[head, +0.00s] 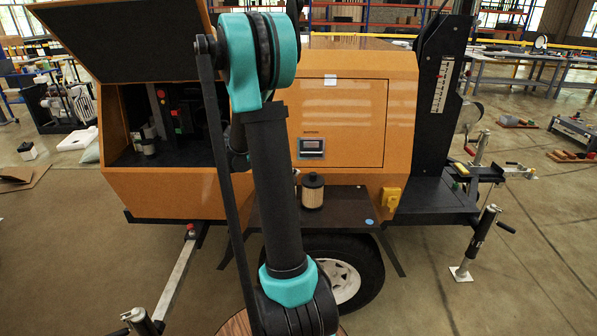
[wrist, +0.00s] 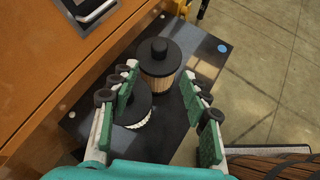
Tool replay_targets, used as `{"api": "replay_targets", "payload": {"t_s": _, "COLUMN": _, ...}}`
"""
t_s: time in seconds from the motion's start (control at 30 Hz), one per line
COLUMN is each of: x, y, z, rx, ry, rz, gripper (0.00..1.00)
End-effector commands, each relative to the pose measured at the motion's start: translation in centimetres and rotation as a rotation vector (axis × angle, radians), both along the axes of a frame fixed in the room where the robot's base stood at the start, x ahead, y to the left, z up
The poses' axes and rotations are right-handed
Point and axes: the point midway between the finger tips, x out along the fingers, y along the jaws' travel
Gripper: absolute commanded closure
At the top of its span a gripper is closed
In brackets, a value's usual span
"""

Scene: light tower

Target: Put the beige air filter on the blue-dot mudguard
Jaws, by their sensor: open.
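The blue-dot mudguard (head: 345,207) is a dark flat plate over the trailer's wheel, with a blue dot at its right front corner. It also fills the middle of the wrist view (wrist: 190,128). A beige pleated filter (head: 313,196) with a black knobbed cap stands upright on it. In the wrist view this filter (wrist: 156,86) is at the fingertips.
An open compartment (head: 150,135) under a raised lid is at left. The plate's right part is clear.

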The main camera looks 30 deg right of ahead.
Motion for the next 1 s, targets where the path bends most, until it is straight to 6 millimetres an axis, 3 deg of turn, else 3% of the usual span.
{"api": "replay_targets", "payload": {"t_s": 0.23, "x": -0.3, "y": 1.9, "z": 1.1, "rx": 0.011, "ry": -0.019, "rz": -0.007, "gripper": 0.53}}
{"api": "replay_targets", "payload": {"t_s": 0.37, "x": -2.2, "y": 3.9, "z": 0.4, "rx": 0.089, "ry": -0.133, "rz": -0.057, "gripper": 0.53}}
{"api": "replay_targets", "payload": {"t_s": 0.7, "x": -12.2, "y": 15.5, "z": -4.3, "rx": 0.564, "ry": -0.663, "rz": -0.486, "gripper": 0.53}}
{"api": "replay_targets", "payload": {"t_s": 0.9, "x": -18.0, "y": 22.3, "z": -7.1, "rx": 0.838, "ry": -0.86, "rz": -0.847, "gripper": 0.53}}
{"api": "replay_targets", "payload": {"t_s": 1.0, "x": -20.1, "y": 24.7, "z": -8.0, "rx": 0.932, "ry": -0.907, "rz": -1.002, "gripper": 0.53}}
